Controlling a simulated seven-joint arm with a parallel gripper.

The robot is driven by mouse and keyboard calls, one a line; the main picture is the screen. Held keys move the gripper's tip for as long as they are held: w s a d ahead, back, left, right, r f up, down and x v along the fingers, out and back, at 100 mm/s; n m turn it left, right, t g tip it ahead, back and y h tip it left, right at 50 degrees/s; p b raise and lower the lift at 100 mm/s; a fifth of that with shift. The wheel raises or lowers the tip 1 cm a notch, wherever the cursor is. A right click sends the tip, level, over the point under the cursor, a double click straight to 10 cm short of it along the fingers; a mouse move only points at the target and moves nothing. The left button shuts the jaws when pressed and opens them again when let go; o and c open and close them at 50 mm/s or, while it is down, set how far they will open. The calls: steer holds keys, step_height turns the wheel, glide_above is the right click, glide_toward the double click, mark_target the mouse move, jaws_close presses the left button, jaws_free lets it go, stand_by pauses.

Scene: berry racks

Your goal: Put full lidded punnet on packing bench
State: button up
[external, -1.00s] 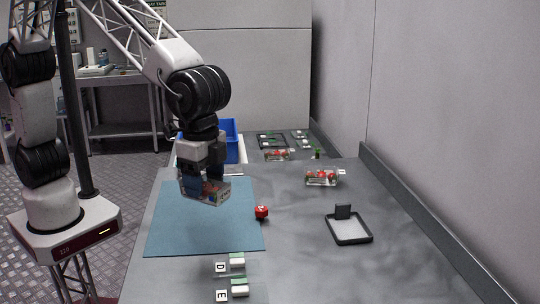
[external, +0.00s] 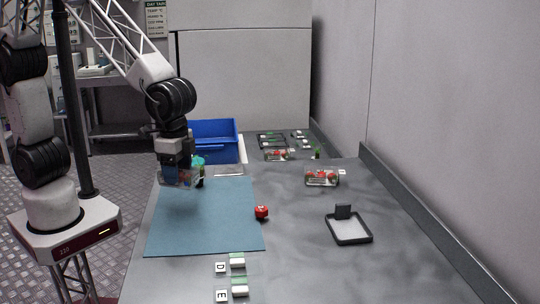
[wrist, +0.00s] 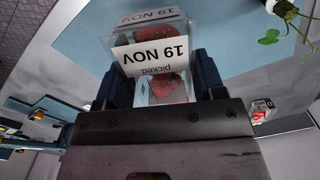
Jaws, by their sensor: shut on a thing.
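My gripper (external: 176,166) is shut on a clear lidded punnet (external: 172,181), held at the far left corner of the blue mat (external: 205,225), apparently a little above the surface. In the wrist view my gripper (wrist: 160,88) has a dark finger on each side of the punnet (wrist: 150,38). Red berries show through its clear walls, and a white label reads "picked 19 NOV". How full it is, I cannot tell. The grey bench (external: 300,260) runs under the mat; no marking shows whether it is the packing bench.
A blue crate (external: 215,128) stands behind my gripper. Another berry punnet (external: 321,178) lies right of the mat; one more (external: 277,155) is farther back. A red object (external: 262,212) sits at the mat's edge. A black-rimmed tray (external: 350,240) stands right. A leafy plant (wrist: 270,37) is near the punnet.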

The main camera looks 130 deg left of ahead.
steer(key=shift+f, duration=0.2)
steer(key=shift+f, duration=3.2)
steer(key=shift+f, duration=0.4)
steer(key=o, duration=1.1)
steer(key=shift+r, duration=3.9)
